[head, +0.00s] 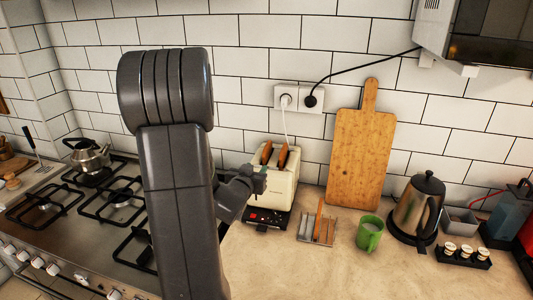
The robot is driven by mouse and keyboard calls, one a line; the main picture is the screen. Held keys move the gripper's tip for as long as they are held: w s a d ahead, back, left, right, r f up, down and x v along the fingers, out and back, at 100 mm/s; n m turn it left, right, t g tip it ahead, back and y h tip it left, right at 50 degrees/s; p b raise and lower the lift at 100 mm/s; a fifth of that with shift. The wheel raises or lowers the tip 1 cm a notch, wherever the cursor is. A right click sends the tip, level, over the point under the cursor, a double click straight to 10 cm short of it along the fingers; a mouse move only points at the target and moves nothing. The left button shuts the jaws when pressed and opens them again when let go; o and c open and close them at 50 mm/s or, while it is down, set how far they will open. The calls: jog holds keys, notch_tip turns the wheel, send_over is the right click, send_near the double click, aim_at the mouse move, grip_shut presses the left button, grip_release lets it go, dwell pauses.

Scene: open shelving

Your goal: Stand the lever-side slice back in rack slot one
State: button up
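A cream toaster (283,190) stands on the counter against the tiled wall. Two brown slices stick up from its top, a left slice (267,152) and a right slice (283,157). I cannot make out the lever. A small metal rack (328,238) stands on the counter, right of and nearer than the toaster. A brown upright piece (319,218), perhaps a slice, shows in it; the slots are too small to tell apart. My gripper (260,182) is beside the toaster's left front, below the slice tops. Its fingers are small and partly hidden, and I see nothing clearly held.
A green mug (370,234) stands just right of the rack. A wooden board (361,150) leans on the wall behind. A kettle (418,208) and a dark tray of small cups (463,255) are farther right. A gas hob (75,225) is at left. The counter before the rack is clear.

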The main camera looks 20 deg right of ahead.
aim_at(263, 157)
jog(key=p+x, duration=0.2)
jog(key=x, duration=0.5)
jog(key=shift+w+d+r, duration=0.1)
jog(key=shift+w, duration=0.1)
jog(key=shift+p+x, duration=1.4)
jog(key=shift+x, duration=1.65)
jog(key=shift+w, duration=0.1)
jog(key=shift+c, duration=0.5)
grip_shut()
